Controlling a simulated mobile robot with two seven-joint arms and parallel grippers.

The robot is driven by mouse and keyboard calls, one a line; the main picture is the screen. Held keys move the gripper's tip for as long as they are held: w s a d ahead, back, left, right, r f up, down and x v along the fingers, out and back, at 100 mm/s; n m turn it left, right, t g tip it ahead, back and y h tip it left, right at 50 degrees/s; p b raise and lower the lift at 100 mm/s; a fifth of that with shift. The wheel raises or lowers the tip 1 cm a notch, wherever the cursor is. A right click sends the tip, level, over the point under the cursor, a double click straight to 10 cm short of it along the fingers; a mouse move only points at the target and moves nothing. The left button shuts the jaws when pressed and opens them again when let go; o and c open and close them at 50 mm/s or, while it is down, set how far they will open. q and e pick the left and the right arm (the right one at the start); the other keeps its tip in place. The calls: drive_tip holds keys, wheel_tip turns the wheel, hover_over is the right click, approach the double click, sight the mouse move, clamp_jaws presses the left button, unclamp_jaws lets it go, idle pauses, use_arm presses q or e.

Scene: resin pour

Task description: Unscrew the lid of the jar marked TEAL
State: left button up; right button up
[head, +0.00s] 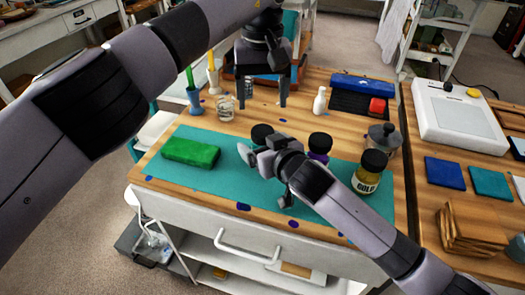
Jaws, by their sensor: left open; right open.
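No label reading TEAL shows. A dark-lidded jar (262,131) stands on the teal mat (230,143), its lower part hidden behind my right gripper. A purple jar (320,145) with a dark lid stands to its right, partly covered by my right arm. A jar marked GOLD (368,182), dark lid on, stands at the mat's right. My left gripper (262,102) is open and empty, fingers pointing down, above and behind the dark-lidded jar. My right gripper (268,180) is open, low in front of the dark-lidded jar; I see nothing between its fingers.
A green block (191,152) lies on the mat's left. A white scale (457,118) is on the right table. The mat's front left is clear.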

sight(263, 131)
drive_tip(key=shift+w, duration=0.1)
clamp_jaws()
use_arm(q)
drive_tip(key=n, duration=0.3)
drive_tip(key=shift+n, duration=0.4)
drive_tip(key=shift+f, duration=0.1)
drive_tip(key=shift+n, duration=0.3)
drive_tip(key=shift+f, duration=3.9)
drive_tip(key=c, duration=1.1)
drive_tip(key=o, duration=1.2)
drive_tip(key=shift+c, duration=0.2)
